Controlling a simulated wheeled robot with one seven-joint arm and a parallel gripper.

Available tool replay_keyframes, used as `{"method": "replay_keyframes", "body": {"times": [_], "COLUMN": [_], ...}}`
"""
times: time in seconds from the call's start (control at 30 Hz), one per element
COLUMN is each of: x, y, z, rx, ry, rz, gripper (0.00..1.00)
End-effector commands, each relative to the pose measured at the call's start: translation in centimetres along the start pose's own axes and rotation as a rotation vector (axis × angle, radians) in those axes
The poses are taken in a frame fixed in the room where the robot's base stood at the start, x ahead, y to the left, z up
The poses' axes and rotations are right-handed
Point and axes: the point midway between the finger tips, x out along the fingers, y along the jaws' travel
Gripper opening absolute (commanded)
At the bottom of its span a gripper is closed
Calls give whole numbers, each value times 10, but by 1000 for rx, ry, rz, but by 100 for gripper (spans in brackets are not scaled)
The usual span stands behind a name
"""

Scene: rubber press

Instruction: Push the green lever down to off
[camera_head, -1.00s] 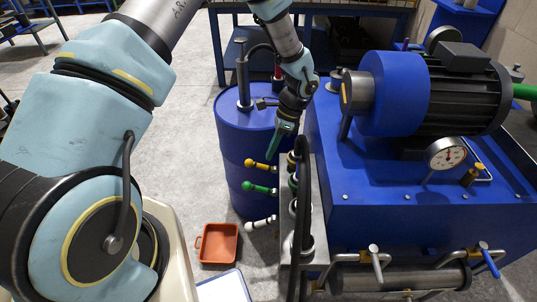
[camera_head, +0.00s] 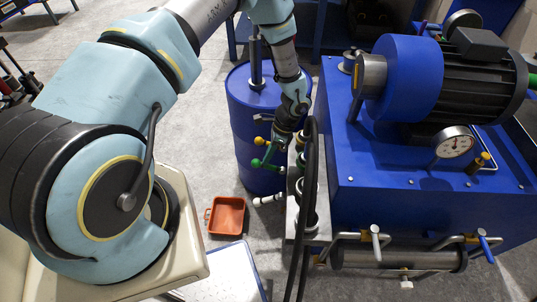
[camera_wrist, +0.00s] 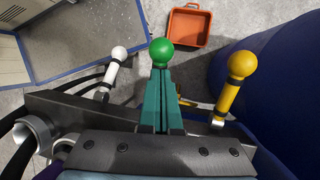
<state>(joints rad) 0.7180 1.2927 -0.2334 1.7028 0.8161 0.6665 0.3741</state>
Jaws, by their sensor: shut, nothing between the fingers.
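The green lever (camera_head: 257,163) sticks out to the left from the valve block, between a yellow lever (camera_head: 259,140) and a white lever (camera_head: 267,200). In the wrist view the green knob (camera_wrist: 162,52) shows just beyond the fingertips, with the white lever (camera_wrist: 113,70) to its left and the yellow lever (camera_wrist: 234,85) to its right. My gripper (camera_wrist: 162,76) is shut and empty. Its teal fingers lie in line with the green lever and hide its stem. In the head view my gripper (camera_head: 271,154) is at the green lever. I cannot tell whether they touch.
The blue press unit (camera_head: 400,200) with motor and gauge stands at right. A blue drum (camera_head: 243,125) stands behind the levers. Black hoses (camera_head: 307,220) run down beside the valve block. An orange tray (camera_head: 226,216) lies on the floor below.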

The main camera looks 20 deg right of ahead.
Motion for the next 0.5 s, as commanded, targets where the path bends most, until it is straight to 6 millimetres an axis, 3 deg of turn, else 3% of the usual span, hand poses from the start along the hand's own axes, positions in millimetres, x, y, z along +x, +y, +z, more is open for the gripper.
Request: {"method": "replay_keyframes", "body": {"times": [0.5], "x": [10], "y": [-2], "z": [6], "rx": [20], "ry": [118], "rz": [2], "gripper": [0]}}
